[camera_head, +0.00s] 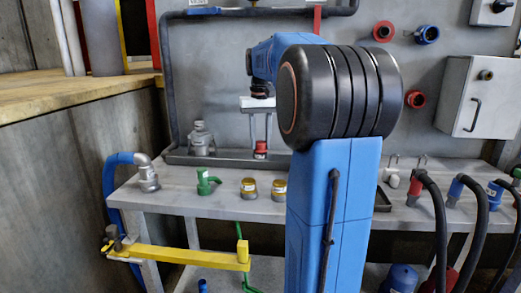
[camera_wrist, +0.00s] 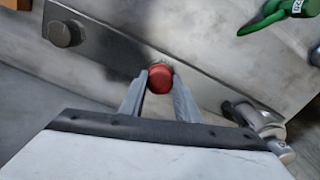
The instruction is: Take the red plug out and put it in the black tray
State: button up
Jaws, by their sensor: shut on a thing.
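The red plug (camera_head: 261,149) is at the grey metal strip along the back of the bench. In the wrist view the red plug (camera_wrist: 159,81) sits between the two grey fingers, its round top facing the camera. My gripper (camera_head: 260,139) points down over it from above. In the wrist view my gripper (camera_wrist: 160,75) is shut on the plug. I cannot tell whether the plug is still seated or slightly raised. A dark tray (camera_head: 383,202) shows in part on the bench to the right, mostly hidden behind my blue arm.
A silver fitting (camera_head: 201,140) stands left of the plug. A green valve (camera_head: 207,183) and brass fittings (camera_head: 249,188) stand in front. A yellow bar (camera_head: 180,257) sticks out at the front left. Hoses with coloured connectors crowd the right.

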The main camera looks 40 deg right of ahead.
jog(key=shift+n, duration=0.8)
jog(key=shift+n, duration=1.1)
jog(key=n, duration=0.2)
jog(key=shift+n, duration=0.4)
jog(key=shift+n, duration=0.9)
jog(key=n, duration=0.3)
jog(key=shift+n, duration=0.4)
